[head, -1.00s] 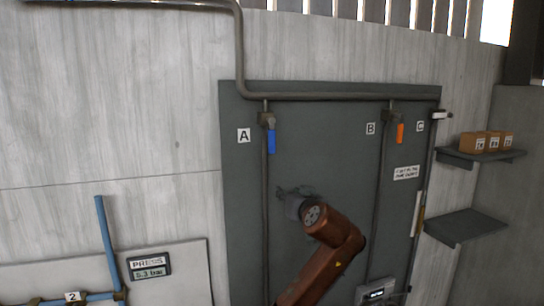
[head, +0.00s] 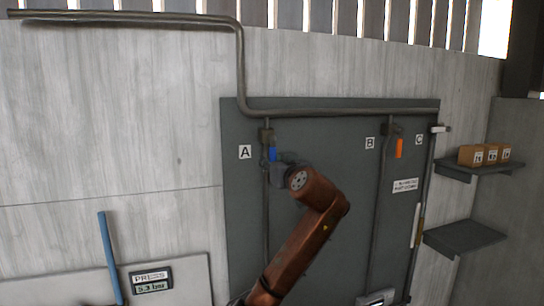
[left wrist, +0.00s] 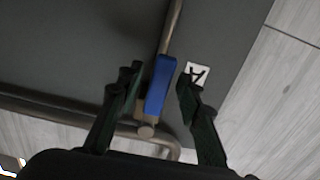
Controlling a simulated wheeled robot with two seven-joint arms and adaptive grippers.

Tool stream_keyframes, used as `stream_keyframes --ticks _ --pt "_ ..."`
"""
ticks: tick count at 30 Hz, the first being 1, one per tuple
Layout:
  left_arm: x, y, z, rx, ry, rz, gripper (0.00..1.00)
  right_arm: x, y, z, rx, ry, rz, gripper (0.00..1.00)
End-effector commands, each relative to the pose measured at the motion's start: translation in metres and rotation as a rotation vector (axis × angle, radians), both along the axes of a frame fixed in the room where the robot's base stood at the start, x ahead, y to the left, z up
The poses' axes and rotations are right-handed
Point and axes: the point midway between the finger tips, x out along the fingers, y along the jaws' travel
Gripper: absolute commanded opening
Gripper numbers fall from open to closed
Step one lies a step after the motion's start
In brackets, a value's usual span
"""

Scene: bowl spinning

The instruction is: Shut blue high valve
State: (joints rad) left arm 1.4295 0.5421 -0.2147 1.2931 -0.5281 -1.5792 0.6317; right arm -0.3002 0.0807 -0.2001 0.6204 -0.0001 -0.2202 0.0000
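The blue valve handle (head: 271,154) hangs down along the pipe beside label A (head: 245,152), high on the grey panel. In the left wrist view the blue handle (left wrist: 160,84) lies between the two dark fingers of my left gripper (left wrist: 158,88), with a gap on each side. My left gripper (head: 276,164) is at the handle in the head view and covers its lower part. The gripper is open. Whether it touches the handle cannot be told. My right gripper is in neither view.
An orange handle (head: 399,148) hangs near labels B and C to the right. A grey pipe (head: 340,112) crosses the panel top. Shelves with boxes (head: 484,155) stand at the right. A pressure display (head: 151,281) and a blue lever (head: 110,256) are at lower left.

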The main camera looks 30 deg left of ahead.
Motion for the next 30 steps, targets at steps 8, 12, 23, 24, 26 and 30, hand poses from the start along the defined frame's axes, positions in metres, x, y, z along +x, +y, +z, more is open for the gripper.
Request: stream_keyframes --ticks 8,12,23,24,26,30 --pt "0.0016 0.0016 -0.0010 0.000 0.000 -0.001 0.33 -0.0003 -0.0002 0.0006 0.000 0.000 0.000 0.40" --pt "0.0016 0.0015 -0.0009 0.000 0.000 -0.001 0.25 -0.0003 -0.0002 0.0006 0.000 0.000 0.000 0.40" --pt "0.0017 0.0011 -0.0008 0.001 0.001 -0.001 0.00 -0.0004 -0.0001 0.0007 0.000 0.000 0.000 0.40" --pt "0.0017 0.0011 -0.0007 0.001 0.001 -0.001 0.00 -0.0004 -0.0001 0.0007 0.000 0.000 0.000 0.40" --pt "0.0017 0.0009 -0.0007 0.001 0.001 -0.002 0.00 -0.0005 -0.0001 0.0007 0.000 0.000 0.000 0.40" --pt "0.0018 0.0009 -0.0006 0.000 0.000 -0.002 0.00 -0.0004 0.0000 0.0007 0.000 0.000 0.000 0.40"
